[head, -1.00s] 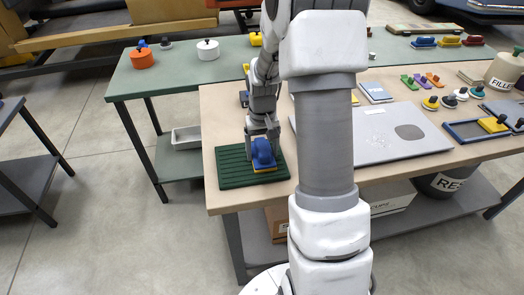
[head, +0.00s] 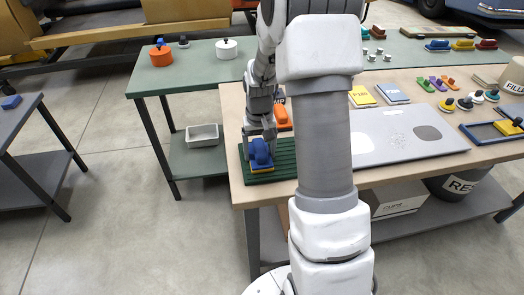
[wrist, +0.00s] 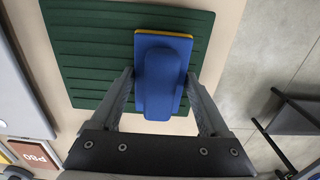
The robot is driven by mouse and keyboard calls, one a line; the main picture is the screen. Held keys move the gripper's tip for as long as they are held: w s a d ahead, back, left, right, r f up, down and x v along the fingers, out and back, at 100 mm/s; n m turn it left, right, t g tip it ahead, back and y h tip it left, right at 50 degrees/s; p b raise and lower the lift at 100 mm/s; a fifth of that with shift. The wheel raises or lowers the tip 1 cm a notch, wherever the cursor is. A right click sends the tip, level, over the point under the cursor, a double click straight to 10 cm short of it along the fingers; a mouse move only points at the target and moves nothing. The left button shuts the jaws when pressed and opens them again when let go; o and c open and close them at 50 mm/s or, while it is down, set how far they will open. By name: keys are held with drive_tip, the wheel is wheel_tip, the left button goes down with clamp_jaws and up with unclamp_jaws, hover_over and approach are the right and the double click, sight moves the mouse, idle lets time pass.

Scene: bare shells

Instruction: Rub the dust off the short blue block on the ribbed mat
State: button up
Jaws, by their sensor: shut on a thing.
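My gripper (head: 262,141) is shut on the short blue block (head: 261,156), gripping its raised blue handle from both sides. In the wrist view the block (wrist: 163,70) has a flat blue plate with a thin yellow layer showing along its far edge. It is over the green ribbed mat (head: 286,158), towards the left part in the head view and the right part in the wrist view (wrist: 85,62). The block looks level and on or just above the ribs; I cannot tell if it touches. Its underside and any dust there are hidden.
An orange object (head: 283,117) stands just behind the mat. A grey board (head: 375,150) lies right of my arm, with speckles and a dark oval. Pads, small clips and a blue-framed tray (head: 490,132) lie farther right. The table's left edge is close to the mat.

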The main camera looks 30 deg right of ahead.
sight(261, 147)
wheel_tip(261, 147, up, 3)
drive_tip(key=shift+w+f, duration=0.1)
drive_tip(key=shift+f, duration=0.1)
drive_tip(key=shift+d+r+p, duration=0.15)
drive_tip(key=shift+r+p, duration=0.15)
drive_tip(key=shift+p, duration=0.25)
drive_tip(key=shift+r+p, duration=1.75)
drive_tip(key=shift+r, duration=0.75)
